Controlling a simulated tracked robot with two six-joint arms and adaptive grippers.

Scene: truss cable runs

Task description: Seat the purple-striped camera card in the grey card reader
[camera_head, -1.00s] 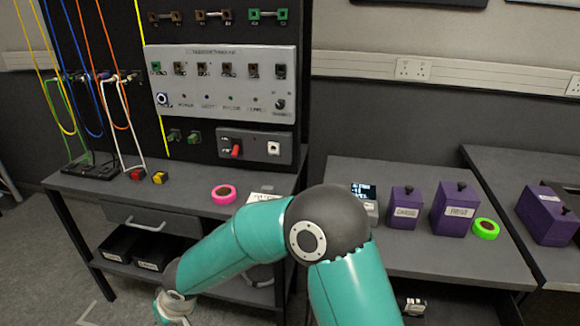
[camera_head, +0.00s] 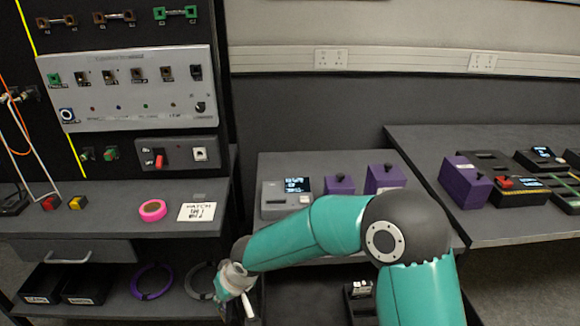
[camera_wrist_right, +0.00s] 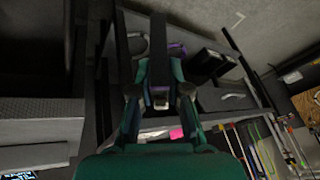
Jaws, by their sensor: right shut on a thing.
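My right gripper (camera_head: 236,292) hangs low in front of the bench, left of a dark opening under the middle table. In the right wrist view my right gripper (camera_wrist_right: 160,100) is shut on a small dark thing with a pale end (camera_wrist_right: 160,98). A grey box with a lit screen (camera_head: 285,198) stands at the left of the middle table and may be the card reader. My right forearm passes in front of this table. My left gripper is out of view.
Purple boxes (camera_head: 340,185) stand beside the grey box, partly behind my arm. A pink tape roll (camera_head: 152,210) and a white note (camera_head: 196,212) lie on the left bench. Black bins (camera_head: 88,284) and a purple cable coil (camera_head: 151,281) are on its shelf.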

